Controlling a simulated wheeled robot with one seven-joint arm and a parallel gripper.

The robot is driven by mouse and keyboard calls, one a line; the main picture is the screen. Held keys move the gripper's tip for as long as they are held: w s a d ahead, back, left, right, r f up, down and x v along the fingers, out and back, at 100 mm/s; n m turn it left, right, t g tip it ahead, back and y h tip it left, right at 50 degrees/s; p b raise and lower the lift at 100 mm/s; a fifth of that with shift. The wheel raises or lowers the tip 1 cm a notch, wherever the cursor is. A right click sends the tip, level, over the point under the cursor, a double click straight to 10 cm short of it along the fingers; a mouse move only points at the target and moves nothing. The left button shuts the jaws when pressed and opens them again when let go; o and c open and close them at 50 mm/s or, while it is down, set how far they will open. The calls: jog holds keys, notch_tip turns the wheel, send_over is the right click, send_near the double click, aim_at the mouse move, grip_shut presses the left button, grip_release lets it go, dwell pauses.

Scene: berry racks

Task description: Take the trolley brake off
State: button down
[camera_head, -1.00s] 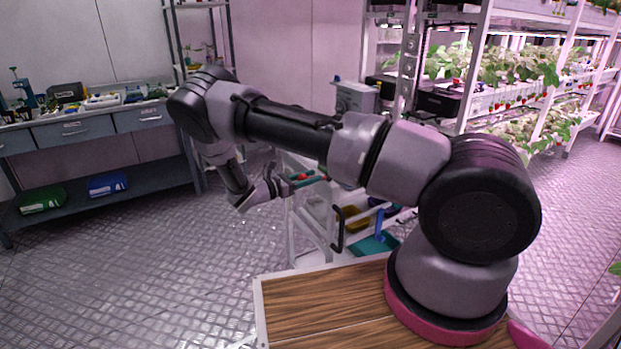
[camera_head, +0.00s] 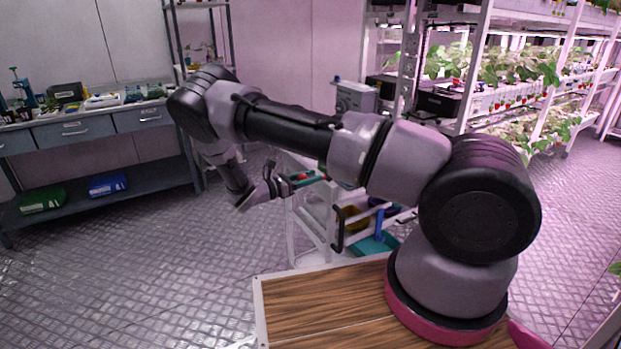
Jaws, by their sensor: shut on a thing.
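The white-framed trolley (camera_head: 293,228) stands behind my wooden deck, partly hidden by my arm. A black curved handle (camera_head: 338,232) shows on its near side. My gripper (camera_head: 280,182) is at the trolley's upper left corner, small and seen from the side. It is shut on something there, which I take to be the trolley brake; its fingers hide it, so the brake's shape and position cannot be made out. A small red and green item (camera_head: 308,177) lies on the trolley top just right of the gripper.
A grey workbench (camera_head: 95,127) with drawers and tools stands at the left. Plant racks (camera_head: 474,70) fill the right rear. A grey box (camera_head: 355,97) stands behind the trolley. The metal floor (camera_head: 130,260) at the left is clear.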

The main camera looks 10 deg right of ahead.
jog(key=shift+r, duration=0.1)
jog(key=shift+w+d+r+g+y, duration=0.1)
jog(key=shift+d+r+g+y, duration=0.15)
jog(key=shift+r+y, duration=0.35)
jog(key=shift+w+d+r+g+y, duration=0.15)
jog(key=shift+r+g+y, duration=0.15)
jog(key=shift+y, duration=0.6)
jog(key=y, duration=0.1)
jog(key=d+r+g+y, duration=0.1)
jog(key=y, duration=0.1)
jog(key=d+r+y, duration=0.1)
jog(key=shift+w+d, duration=0.1)
jog(key=shift+w, duration=0.15)
jog(key=d+y, duration=0.1)
jog(key=g+y, duration=0.1)
jog(key=y, duration=0.1)
jog(key=w+d+r+y, duration=0.1)
jog(key=shift+d+g, duration=0.25)
jog(key=shift+d, duration=0.1)
jog(key=shift+w+d+g+y, duration=0.1)
jog(key=shift+d+g+y, duration=0.25)
jog(key=shift+y, duration=0.5)
jog(key=shift+w+d+g+y, duration=0.15)
jog(key=shift+d+y, duration=0.3)
jog(key=shift+y, duration=0.4)
jog(key=shift+c, duration=2.4)
grip_release()
